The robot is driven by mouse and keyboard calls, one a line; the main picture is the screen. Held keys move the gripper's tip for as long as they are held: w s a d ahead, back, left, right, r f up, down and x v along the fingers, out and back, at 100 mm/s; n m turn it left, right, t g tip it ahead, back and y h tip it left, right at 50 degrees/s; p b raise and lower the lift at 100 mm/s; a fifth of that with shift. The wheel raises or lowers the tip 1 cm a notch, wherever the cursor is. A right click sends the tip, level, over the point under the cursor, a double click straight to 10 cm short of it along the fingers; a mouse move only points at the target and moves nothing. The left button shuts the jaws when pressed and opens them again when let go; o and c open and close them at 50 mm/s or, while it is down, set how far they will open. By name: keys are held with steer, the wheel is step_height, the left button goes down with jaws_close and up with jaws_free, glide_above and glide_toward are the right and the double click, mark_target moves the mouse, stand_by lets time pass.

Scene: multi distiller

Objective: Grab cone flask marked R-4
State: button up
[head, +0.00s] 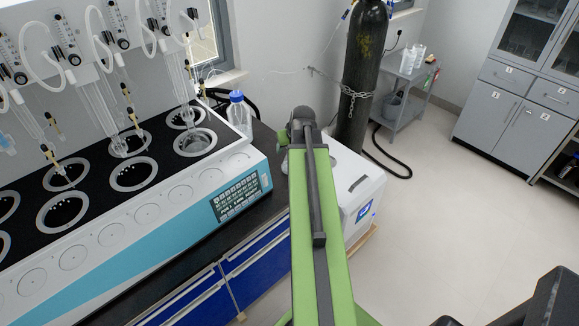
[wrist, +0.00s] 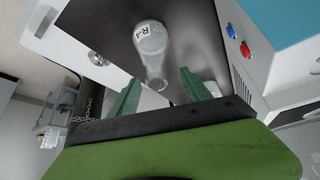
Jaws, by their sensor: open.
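The cone flask marked R-4 (wrist: 152,45) is clear glass with a white label. In the wrist view it stands on the dark bench top (wrist: 98,25), just beyond my gripper's fingers. My gripper (wrist: 160,88) is open, with its two green fingers apart and the flask's neck reaching toward the gap between them. I cannot tell if the neck is between the fingers.
The multi distiller (head: 150,240) stands on the bench at left, its side with red and blue knobs close right of the flask in the wrist view. A blue-capped bottle (head: 238,112) stands at the distiller's end. A gas cylinder (head: 362,70) is behind; floor at right is clear.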

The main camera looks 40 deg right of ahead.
steer(key=f+b, duration=0.1)
steer(key=d+f+b, duration=0.1)
steer(key=f, duration=0.1)
steer(key=w+f+b, duration=0.1)
steer(key=b, duration=0.1)
steer(key=shift+d+f, duration=0.2)
steer(key=shift+f, duration=0.1)
steer(key=shift+w+f, duration=0.2)
steer(key=shift+f, duration=0.05)
steer(key=shift+w, duration=0.2)
steer(key=shift+a+r, duration=0.1)
steer(key=shift+r, duration=0.1)
steer(key=shift+s, duration=0.1)
steer(key=shift+c, duration=0.6)
jaws_close()
